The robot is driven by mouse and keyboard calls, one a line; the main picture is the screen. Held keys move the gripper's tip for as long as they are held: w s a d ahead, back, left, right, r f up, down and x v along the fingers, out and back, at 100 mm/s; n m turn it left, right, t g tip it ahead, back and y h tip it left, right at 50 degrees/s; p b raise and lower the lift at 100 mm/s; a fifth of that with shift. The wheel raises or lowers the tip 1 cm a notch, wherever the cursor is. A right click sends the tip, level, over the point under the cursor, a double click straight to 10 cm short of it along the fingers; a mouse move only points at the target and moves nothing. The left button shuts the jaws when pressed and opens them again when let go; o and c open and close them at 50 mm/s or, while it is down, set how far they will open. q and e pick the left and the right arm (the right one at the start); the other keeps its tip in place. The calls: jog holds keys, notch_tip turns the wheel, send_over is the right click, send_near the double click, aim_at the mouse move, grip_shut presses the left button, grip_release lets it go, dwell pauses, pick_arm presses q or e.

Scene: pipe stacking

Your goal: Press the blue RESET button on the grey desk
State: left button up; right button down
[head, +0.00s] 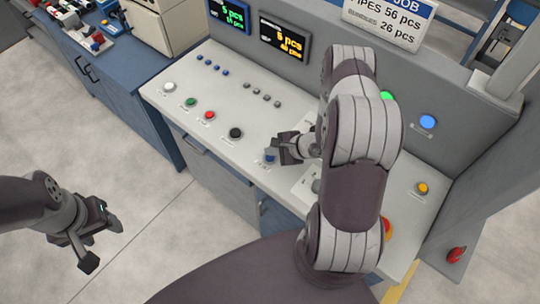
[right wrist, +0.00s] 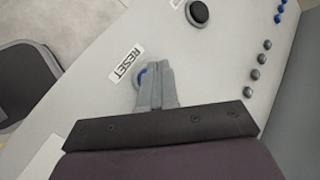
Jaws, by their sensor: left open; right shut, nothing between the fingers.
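The blue RESET button (head: 270,155) is on the grey desk (head: 222,130), to the right of the black button in the head view. My right gripper (head: 283,157) is shut and empty, right at the button. In the right wrist view its shut fingers (right wrist: 155,85) cover most of the blue button (right wrist: 140,77), with a blue edge showing beside them. The RESET label (right wrist: 126,64) lies beside the fingertips. I cannot tell whether the fingers touch the button or whether it is pressed in. My left gripper (head: 88,248) is open and empty over the floor, away from the desk.
White (head: 169,87), green (head: 191,102), red (head: 210,115) and black (head: 235,133) buttons line the desk to the left. Small blue and grey buttons sit behind them. Two displays (head: 284,40) stand at the back. My right arm hides part of the desk's right side.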

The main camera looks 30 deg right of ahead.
aim_at(272, 158)
jog(key=shift+f, duration=0.1)
jog(key=shift+f, duration=0.3)
jog(key=shift+f, duration=0.4)
dwell(0.7)
jog(key=shift+r+p, duration=0.65)
jog(key=shift+r, duration=0.15)
notch_tip(272, 158, up, 5)
jog(key=p, duration=0.5)
jog(key=shift+r, duration=0.1)
dwell(0.5)
